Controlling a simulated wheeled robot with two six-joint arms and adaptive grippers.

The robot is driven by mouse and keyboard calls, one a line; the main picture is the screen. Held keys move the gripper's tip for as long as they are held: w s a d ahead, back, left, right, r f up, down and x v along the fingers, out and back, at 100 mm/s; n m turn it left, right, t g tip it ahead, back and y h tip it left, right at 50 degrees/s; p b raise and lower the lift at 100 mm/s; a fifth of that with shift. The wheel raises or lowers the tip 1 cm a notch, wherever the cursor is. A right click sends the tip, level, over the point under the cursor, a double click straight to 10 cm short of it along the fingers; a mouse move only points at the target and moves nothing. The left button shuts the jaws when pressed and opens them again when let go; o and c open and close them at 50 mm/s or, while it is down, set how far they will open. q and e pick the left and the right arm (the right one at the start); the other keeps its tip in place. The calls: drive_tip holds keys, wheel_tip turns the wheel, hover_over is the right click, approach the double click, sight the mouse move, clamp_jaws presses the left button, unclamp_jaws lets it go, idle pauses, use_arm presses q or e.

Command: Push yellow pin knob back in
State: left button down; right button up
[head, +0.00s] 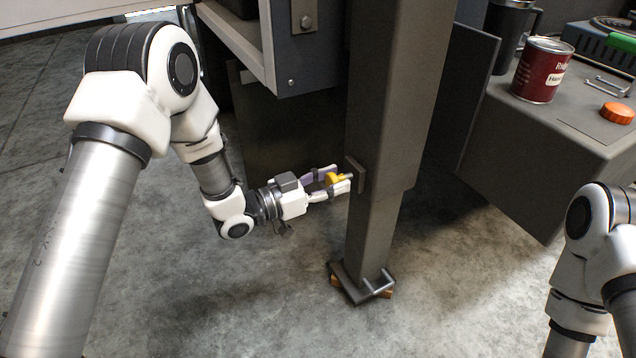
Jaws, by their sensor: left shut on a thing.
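The yellow pin knob (333,178) is at the left side of a dark grey upright post (382,120), in front of a small square plate (355,174) on the post. A short grey pin shows between the knob and the plate. My left gripper (335,180) reaches in from the left with its white fingers on either side of the knob, shut on it. The fingers partly hide the knob. My right arm shows at the lower right, but its gripper is out of the picture.
The post ends in a foot bracket (362,282) near the concrete floor. At right, a grey bench (560,128) holds a red can (542,70), an orange cap (617,113) and a dark mug (508,36). A grey cabinet (312,62) stands behind. The floor around the post is clear.

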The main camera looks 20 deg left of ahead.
use_arm(q)
drive_tip(key=shift+w+d, duration=0.1)
drive_tip(key=shift+w, duration=0.05)
drive_tip(key=c, duration=1.1)
unclamp_jaws()
drive_tip(key=o, duration=0.4)
drive_tip(key=shift+w+d, duration=0.1)
drive_tip(key=shift+d, duration=0.05)
drive_tip(key=shift+o, duration=0.2)
drive_tip(key=v, duration=1.2)
